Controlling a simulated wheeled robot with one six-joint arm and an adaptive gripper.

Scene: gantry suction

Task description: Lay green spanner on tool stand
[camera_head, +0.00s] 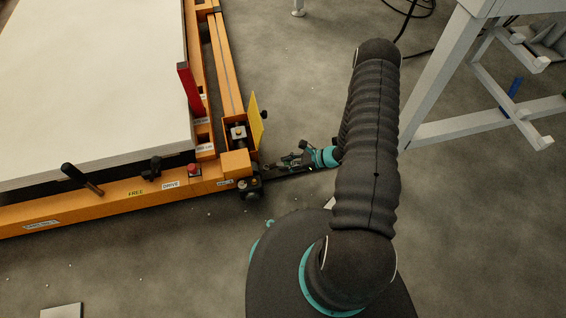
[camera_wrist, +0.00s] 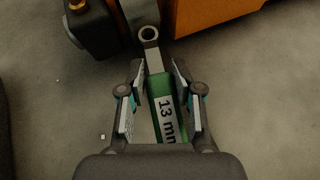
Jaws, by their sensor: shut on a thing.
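The green spanner (camera_wrist: 158,88) lies between the fingers of my gripper (camera_wrist: 157,72) in the wrist view. It has a green handle with a white "13 mm" label and a grey metal ring end pointing away from me. My gripper is shut on the handle. In the head view my gripper (camera_head: 290,161) is low, beside the corner of the orange frame; the spanner is too small there to make out. I cannot clearly identify the tool stand in either view.
The orange frame (camera_head: 120,203) carries a large pale slab (camera_head: 90,75), a red post (camera_head: 189,90), a yellow plate (camera_head: 256,121) and dark handles. A white metal frame (camera_head: 440,75) stands at upper right.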

